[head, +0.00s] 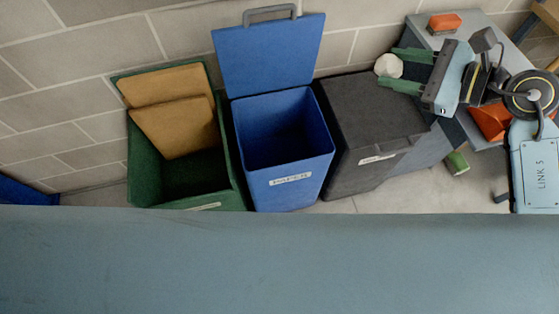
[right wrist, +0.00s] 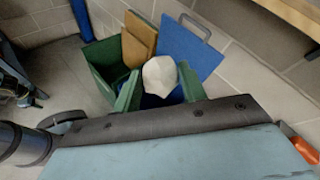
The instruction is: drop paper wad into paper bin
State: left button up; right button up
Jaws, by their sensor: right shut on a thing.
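The white paper wad (head: 388,66) is held between the green fingers of my right gripper (head: 400,70), at the upper right of the head view. The wad (right wrist: 159,76) also shows in the right wrist view, between the fingertips. The blue paper bin (head: 285,180) has a label on its front, and its lid (head: 268,55) stands open against the wall. The bin looks empty inside. In the head view the gripper is to the right of the bin, over the dark lidded bin. My left gripper is not in view.
A green bin (head: 143,160) with brown cardboard pieces (head: 180,125) stands left of the paper bin. A dark grey closed bin (head: 368,120) stands on its right. A grey surface with an orange object (head: 444,22) is at the upper right. A green can (head: 457,163) lies on the floor.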

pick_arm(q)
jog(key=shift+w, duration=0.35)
pick_arm(e)
jog(key=shift+f, duration=0.1)
jog(key=shift+f, duration=0.1)
